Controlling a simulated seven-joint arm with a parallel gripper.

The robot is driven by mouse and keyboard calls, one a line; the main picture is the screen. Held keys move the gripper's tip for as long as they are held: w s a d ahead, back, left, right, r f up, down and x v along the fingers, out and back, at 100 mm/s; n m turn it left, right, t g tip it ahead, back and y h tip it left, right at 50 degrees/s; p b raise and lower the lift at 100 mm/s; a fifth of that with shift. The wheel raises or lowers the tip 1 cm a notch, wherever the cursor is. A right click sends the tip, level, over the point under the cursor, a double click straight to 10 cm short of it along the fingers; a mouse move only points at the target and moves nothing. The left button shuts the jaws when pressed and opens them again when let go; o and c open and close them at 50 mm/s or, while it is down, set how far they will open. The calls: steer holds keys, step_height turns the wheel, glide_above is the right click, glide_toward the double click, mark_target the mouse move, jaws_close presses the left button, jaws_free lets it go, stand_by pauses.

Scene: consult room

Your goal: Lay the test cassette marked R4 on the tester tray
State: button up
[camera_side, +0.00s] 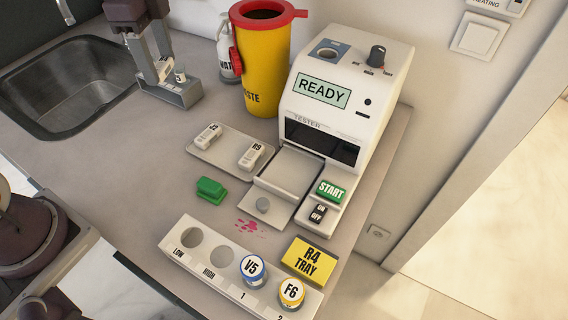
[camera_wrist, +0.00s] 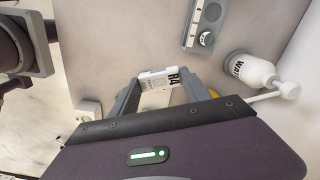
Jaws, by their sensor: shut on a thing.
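My gripper (camera_side: 163,72) is at the upper left of the side view, close above a grey holder (camera_side: 183,97) near the sink. In the wrist view my gripper (camera_wrist: 158,82) is shut on a white cassette (camera_wrist: 157,79), its label reading R4 and partly between the fingers. In the side view the cassette is small and mostly hidden by the fingers. The white tester (camera_side: 338,100) shows READY. Its tray (camera_side: 291,170) extends from the front slot and looks empty. A yellow card (camera_side: 310,258) reads R4 TRAY.
A metal tray (camera_side: 228,149) holds two cassettes. A yellow waste bin (camera_side: 263,75) stands between my gripper and the tester, beside a white bottle (camera_wrist: 252,72). A green block (camera_side: 211,190), pink stain (camera_side: 248,225) and vial rack (camera_side: 217,267) are in front. The START button (camera_side: 330,190) adjoins the tester tray.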

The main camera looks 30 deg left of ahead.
steer(key=shift+r, duration=0.8)
steer(key=w+d+m, duration=0.3)
steer(key=d+m, duration=0.5)
steer(key=d, duration=0.3)
steer(key=m, duration=1)
glide_toward(291, 172)
step_height(291, 172, down, 6)
steer(key=shift+f, duration=0.25)
steer(key=shift+f, duration=0.1)
steer(key=o, duration=1.2)
steer(key=shift+c, duration=0.2)
